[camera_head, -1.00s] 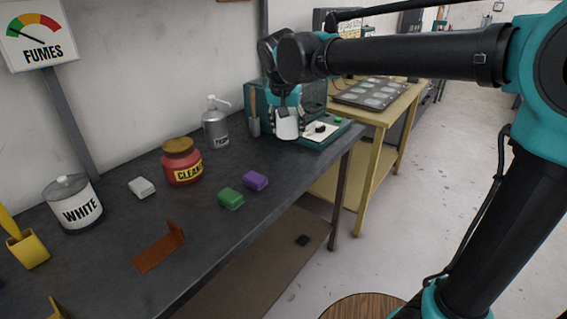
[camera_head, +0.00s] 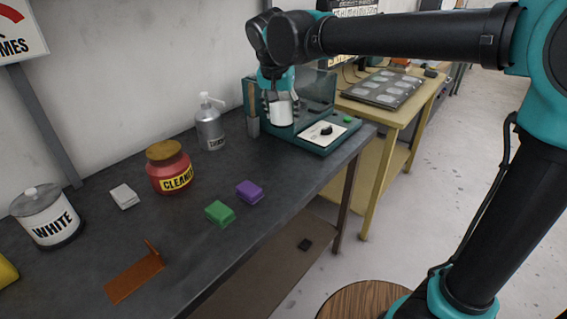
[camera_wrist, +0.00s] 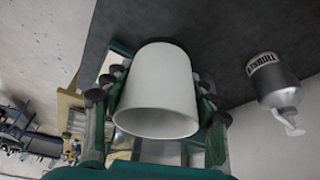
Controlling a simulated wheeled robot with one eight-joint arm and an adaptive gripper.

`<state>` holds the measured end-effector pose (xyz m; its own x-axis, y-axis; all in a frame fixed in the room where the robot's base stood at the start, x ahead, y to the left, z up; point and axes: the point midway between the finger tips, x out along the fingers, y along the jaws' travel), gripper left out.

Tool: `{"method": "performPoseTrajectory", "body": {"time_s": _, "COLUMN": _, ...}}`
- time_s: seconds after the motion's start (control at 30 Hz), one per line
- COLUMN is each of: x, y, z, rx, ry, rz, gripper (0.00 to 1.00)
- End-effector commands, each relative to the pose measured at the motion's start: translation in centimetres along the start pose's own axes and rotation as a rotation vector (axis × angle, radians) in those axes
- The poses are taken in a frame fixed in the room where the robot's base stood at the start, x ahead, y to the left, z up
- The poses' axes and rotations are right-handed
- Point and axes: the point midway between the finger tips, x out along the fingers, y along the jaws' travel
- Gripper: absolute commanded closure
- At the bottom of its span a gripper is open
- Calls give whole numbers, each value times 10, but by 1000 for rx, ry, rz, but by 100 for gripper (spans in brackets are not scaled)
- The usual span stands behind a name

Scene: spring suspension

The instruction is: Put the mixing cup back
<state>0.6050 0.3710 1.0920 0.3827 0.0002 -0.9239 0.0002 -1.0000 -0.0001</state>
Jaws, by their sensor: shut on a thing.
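My gripper (camera_head: 279,98) is shut on the white mixing cup (camera_head: 281,113). In the wrist view the cup (camera_wrist: 160,88) lies between the two fingers, which press on its sides, and its wide rim faces the camera. The cup is in front of the teal machine (camera_head: 318,93) at the far end of the dark bench, left of the machine's white panel with a black knob (camera_head: 326,132). I cannot tell whether the cup's bottom touches the machine. The cup's inside is mostly in shade.
A grey thinner bottle (camera_head: 210,129) stands left of the machine. A red cleaner jar (camera_head: 169,172), a white tin (camera_head: 48,218), purple block (camera_head: 249,191), green block (camera_head: 219,213) and orange bracket (camera_head: 134,277) are on the dark bench (camera_head: 185,245). A yellow table (camera_head: 402,118) adjoins behind.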

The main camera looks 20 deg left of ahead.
Motion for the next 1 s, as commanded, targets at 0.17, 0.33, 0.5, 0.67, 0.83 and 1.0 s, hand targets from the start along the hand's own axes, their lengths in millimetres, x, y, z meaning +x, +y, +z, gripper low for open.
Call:
{"method": "performPoseTrajectory", "body": {"time_s": 0.17, "x": 40, "y": 0, "z": 16, "rx": 0, "ry": 0, "rz": 0, "gripper": 85}}
{"method": "performPoseTrajectory", "body": {"time_s": 0.33, "x": 76, "y": 0, "z": 31, "rx": 0, "ry": 0, "rz": 0, "gripper": 85}}
{"method": "performPoseTrajectory", "body": {"time_s": 0.5, "x": 107, "y": 0, "z": 44, "rx": 0, "ry": 0, "rz": 0, "gripper": 85}}
{"method": "performPoseTrajectory", "body": {"time_s": 0.67, "x": 122, "y": 0, "z": 50, "rx": 0, "ry": 0, "rz": 0, "gripper": 85}}
{"method": "performPoseTrajectory", "body": {"time_s": 0.83, "x": 135, "y": 0, "z": 56, "rx": 0, "ry": 0, "rz": 0, "gripper": 85}}
{"method": "performPoseTrajectory", "body": {"time_s": 1.0, "x": 155, "y": 0, "z": 64, "rx": 0, "ry": 0, "rz": 0, "gripper": 85}}
